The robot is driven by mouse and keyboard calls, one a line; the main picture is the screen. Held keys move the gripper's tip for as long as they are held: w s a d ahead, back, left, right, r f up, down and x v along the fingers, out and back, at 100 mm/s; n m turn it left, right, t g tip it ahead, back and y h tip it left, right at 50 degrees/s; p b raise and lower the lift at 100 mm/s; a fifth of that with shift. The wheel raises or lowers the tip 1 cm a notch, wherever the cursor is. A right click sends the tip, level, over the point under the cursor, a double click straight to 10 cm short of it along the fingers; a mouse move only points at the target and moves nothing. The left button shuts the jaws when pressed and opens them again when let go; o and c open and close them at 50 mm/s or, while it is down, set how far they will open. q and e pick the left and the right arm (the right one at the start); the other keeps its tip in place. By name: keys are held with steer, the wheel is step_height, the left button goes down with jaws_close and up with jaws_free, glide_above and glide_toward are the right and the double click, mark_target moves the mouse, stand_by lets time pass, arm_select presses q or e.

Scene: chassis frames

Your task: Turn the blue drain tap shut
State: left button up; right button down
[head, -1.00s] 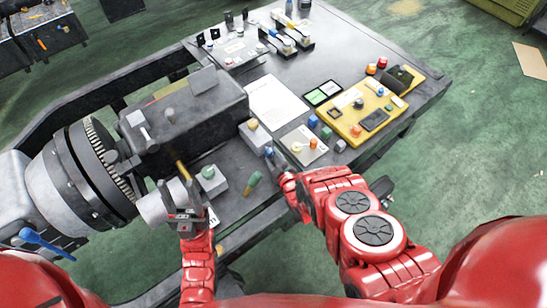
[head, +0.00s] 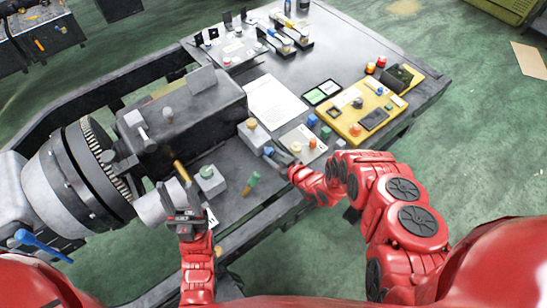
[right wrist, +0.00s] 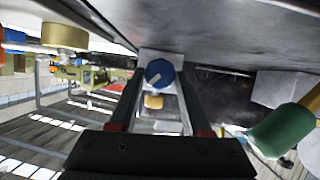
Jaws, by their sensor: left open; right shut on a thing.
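A small blue tap knob (head: 268,151) sits beside a grey block with a yellow button. In the right wrist view the blue knob (right wrist: 160,73) shows a white line on its face, tilted from upright. My right gripper (head: 276,154) has its dark fingers on either side of the knob and is shut on it. The fingers partly hide its sides. My left gripper (head: 181,205) is open near the white cylinder end of the big machine, well left of the knob. I cannot tell whether it touches the cylinder.
A green-handled tool (head: 252,183) lies left of my right gripper, near the bench edge. A grey box with a green button (head: 208,172) is beyond it. A grey plate with small knobs (head: 302,146) and a yellow panel (head: 350,127) lie to the right. A blue lever (head: 40,243) is far left.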

steer(key=m+b, duration=0.1)
steer(key=y, duration=0.1)
steer(key=m+g+b, duration=0.1)
steer(key=shift+w+d+f+m+y+b, duration=0.2)
steer(key=shift+d+m+y+b, duration=0.05)
steer(key=shift+m+y+b, duration=0.1)
steer(key=m+y+b, duration=0.1)
steer(key=b, duration=0.1)
steer(key=m+b, duration=0.1)
steer(key=b, duration=0.1)
steer(key=shift+f+m+g+y, duration=0.15)
steer(key=shift+m+g+y, duration=0.1)
steer(key=shift+g+y, duration=0.1)
steer(key=shift+d+m+y+b, duration=0.1)
steer(key=shift+m+y+b, duration=0.3)
steer(key=shift+m+b, duration=0.4)
steer(key=shift+r, duration=0.2)
steer(key=c, duration=0.6)
jaws_free()
